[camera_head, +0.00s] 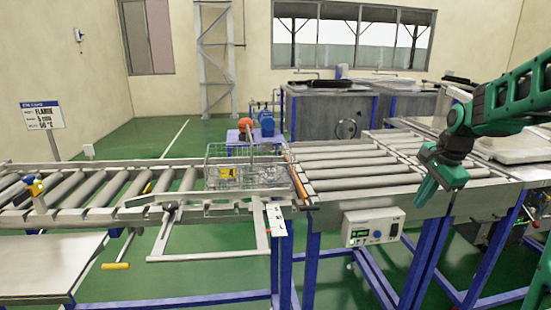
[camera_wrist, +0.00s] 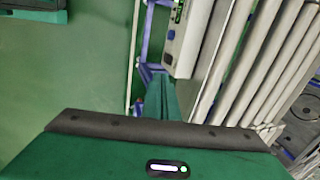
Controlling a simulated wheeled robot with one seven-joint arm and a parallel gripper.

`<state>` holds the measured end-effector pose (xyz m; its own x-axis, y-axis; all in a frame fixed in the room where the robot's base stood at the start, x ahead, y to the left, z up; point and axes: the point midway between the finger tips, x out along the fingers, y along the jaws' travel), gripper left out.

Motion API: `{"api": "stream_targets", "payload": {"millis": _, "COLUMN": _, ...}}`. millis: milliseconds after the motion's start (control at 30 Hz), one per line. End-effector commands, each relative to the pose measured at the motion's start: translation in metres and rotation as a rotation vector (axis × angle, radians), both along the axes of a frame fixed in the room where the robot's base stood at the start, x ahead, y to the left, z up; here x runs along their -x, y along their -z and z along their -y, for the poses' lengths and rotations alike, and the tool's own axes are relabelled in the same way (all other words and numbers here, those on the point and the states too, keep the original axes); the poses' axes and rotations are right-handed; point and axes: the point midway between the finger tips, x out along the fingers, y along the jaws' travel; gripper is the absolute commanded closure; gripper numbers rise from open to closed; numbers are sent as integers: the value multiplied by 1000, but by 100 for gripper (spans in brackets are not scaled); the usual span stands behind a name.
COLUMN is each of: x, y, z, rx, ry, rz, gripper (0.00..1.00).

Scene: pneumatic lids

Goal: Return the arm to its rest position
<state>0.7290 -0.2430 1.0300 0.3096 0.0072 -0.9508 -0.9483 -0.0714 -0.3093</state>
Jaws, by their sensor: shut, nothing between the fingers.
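My gripper (camera_head: 428,190) hangs at the end of my green arm on the right of the head view. It points downward in front of the right-hand roller conveyor's front edge, above the floor. It is shut and holds nothing. In the wrist view, its green finger (camera_wrist: 162,98) shows at the middle, with the dark edge of the gripper body below it.
The roller conveyor (camera_head: 345,173) runs across the scene, with a wire basket (camera_head: 240,172) on it. A control box (camera_head: 372,227) is mounted on the conveyor front, left of my gripper. Blue legs stand below. Large tanks (camera_head: 328,113) stand behind.

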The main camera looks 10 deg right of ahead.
Motion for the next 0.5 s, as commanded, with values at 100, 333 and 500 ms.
{"api": "stream_targets", "payload": {"millis": 100, "x": 40, "y": 0, "z": -9, "rx": 42, "ry": -104, "rz": -35, "gripper": 100}}
{"api": "stream_targets", "payload": {"millis": 333, "x": 157, "y": 14, "z": -33, "rx": 127, "ry": -441, "rz": -154, "gripper": 100}}
{"api": "stream_targets", "payload": {"millis": 500, "x": 239, "y": 33, "z": -52, "rx": 148, "ry": -689, "rz": -231, "gripper": 100}}
